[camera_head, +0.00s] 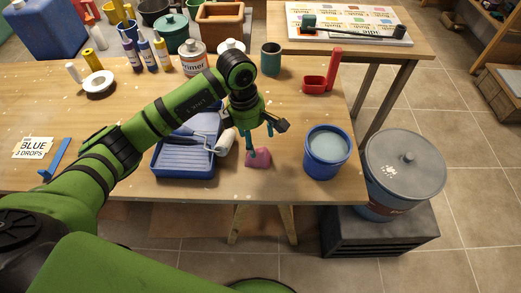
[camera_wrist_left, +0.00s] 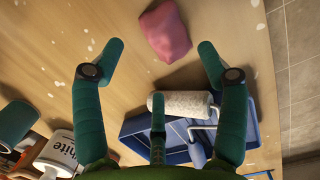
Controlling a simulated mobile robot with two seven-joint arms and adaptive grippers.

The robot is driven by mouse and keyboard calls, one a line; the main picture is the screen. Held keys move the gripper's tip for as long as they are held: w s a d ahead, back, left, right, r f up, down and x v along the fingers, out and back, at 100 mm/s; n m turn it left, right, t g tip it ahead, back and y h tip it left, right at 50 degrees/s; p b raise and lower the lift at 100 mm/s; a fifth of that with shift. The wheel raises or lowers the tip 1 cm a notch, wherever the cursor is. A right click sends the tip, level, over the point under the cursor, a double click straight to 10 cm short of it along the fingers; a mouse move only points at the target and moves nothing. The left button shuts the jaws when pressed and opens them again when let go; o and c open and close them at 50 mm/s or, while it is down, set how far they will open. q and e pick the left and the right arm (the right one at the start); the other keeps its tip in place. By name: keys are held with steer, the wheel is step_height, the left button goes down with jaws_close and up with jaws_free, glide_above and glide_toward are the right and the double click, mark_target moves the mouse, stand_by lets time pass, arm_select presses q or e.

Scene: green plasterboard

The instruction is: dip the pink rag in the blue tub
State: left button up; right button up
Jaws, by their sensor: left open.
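The pink rag (camera_head: 259,158) lies crumpled on the wooden table near its front edge, left of the blue tub. It also shows in the left wrist view (camera_wrist_left: 165,32), beyond my fingertips and between their lines. The blue tub (camera_head: 325,165) stands upright at the table's front right corner, with pale liquid (camera_head: 328,145) inside. My left gripper (camera_head: 261,141) is open and empty, fingers pointing down just above and behind the rag. Its spread fingers show in the left wrist view (camera_wrist_left: 160,62), apart from the rag. My right gripper is not in view.
A blue paint tray (camera_head: 183,160) with a white roller (camera_head: 225,141) lies left of the rag. A red holder (camera_head: 318,84) and a dark green cup (camera_head: 271,59) stand behind. A lidded grey bucket (camera_head: 403,165) stands off the table's right edge. Bottles and cans fill the back left.

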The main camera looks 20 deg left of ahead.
mark_target(258, 146)
arm_select(q)
steer(key=f+p, duration=0.1)
steer(key=f, duration=0.1)
steer(key=d+f+p, duration=0.1)
steer(key=f, duration=0.1)
steer(key=shift+w+f, duration=0.15)
steer(key=shift+f, duration=0.25)
steer(key=c, duration=1.3)
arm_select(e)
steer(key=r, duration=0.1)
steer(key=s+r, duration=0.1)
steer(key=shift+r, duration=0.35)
